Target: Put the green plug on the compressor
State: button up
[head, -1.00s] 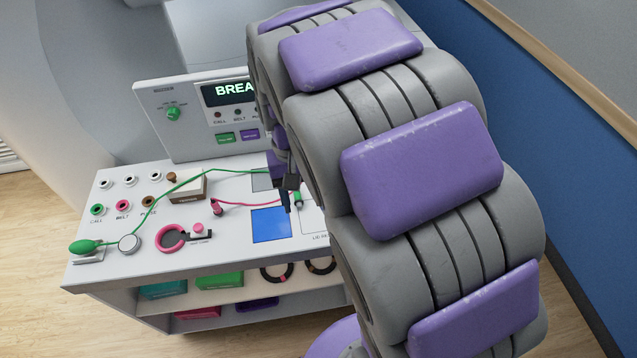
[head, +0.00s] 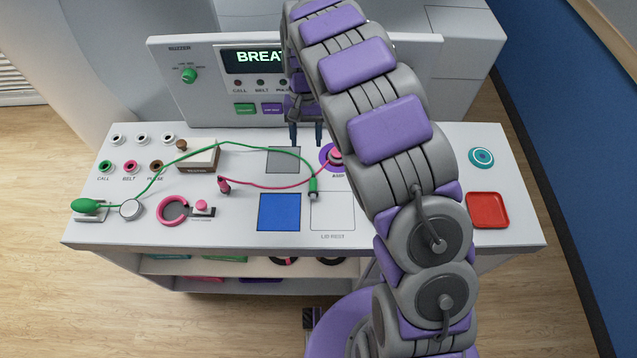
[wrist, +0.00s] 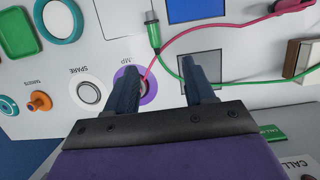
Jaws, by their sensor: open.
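The green plug (head: 313,187) lies on the white bench top, at the upper left of a square outline, with a green cable running to a green bulb (head: 88,206). It also shows in the wrist view (wrist: 153,32). My gripper (head: 305,140) is open and empty, above the back of the bench near a grey square (head: 284,160). In the wrist view, the gripper (wrist: 162,78) has its fingers apart, with the green plug beyond their tips. I cannot tell which thing is the compressor; a purple-ringed fitting (head: 330,155) is partly hidden by my arm.
A pink cable runs from a pink plug (head: 223,186) to the purple-ringed fitting. An upright panel (head: 180,90) stands behind.

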jog(key=x, duration=0.4)
jog(key=b, duration=0.2)
send_over(315, 184)
jog(key=w, duration=0.1)
jog(key=f, duration=0.5)
jog(key=shift+w+d+f, duration=0.15)
jog(key=shift+w+d, duration=0.05)
jog(key=shift+d, duration=0.1)
jog(key=shift+f, duration=0.4)
jog(key=a+f, duration=0.2)
jog(key=shift+s+a+f+b, duration=0.15)
jog(key=shift+s+a+b, duration=0.15)
jog(key=shift+a+b, duration=0.1)
jog(key=f, duration=0.1)
jog(key=d+f, duration=0.1)
jog(key=d+f+b, duration=0.1)
jog(key=shift+s+f, duration=0.15)
jog(key=shift+s, duration=0.15)
jog(key=shift+d+f, duration=0.1)
jog(key=shift+d, duration=0.25)
jog(key=shift+a, duration=0.9)
jog(key=c, duration=0.4)
jog(key=shift+d, duration=0.1)
jog(key=c, duration=0.4)
jog(key=shift+d, duration=0.5)
grip_shut()
